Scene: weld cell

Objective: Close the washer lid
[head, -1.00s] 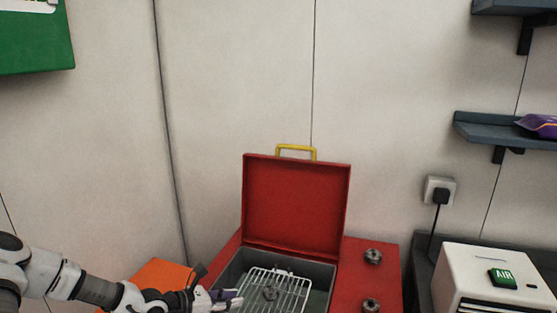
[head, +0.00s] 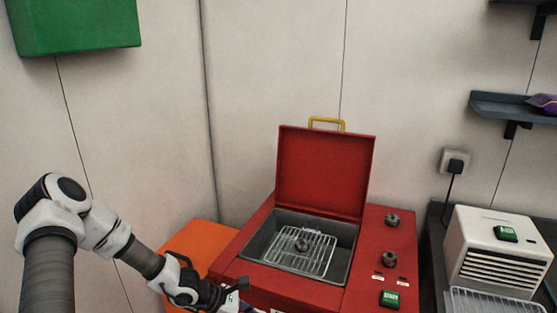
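The red washer (head: 240,268) stands at the middle right of the head view. Its red lid (head: 325,172) stands open and upright at the back, with a yellow handle (head: 327,122) on its top edge. The grey basin (head: 345,262) below is uncovered. A wire rack (head: 320,260) with a small round metal part (head: 302,246) lies in it. My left gripper (head: 243,296) is at the washer's front left, below and apart from the lid. Its fingertips look spread and empty, partly cut by the bottom edge. My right gripper is out of view.
Knobs (head: 391,219) and a green button (head: 389,298) are on the washer's right panel. An orange box (head: 205,238) is at its left. A white AIR unit (head: 490,235) stands on the right. Shelves (head: 500,108) and a socket hang on the wall. Space above the basin is clear.

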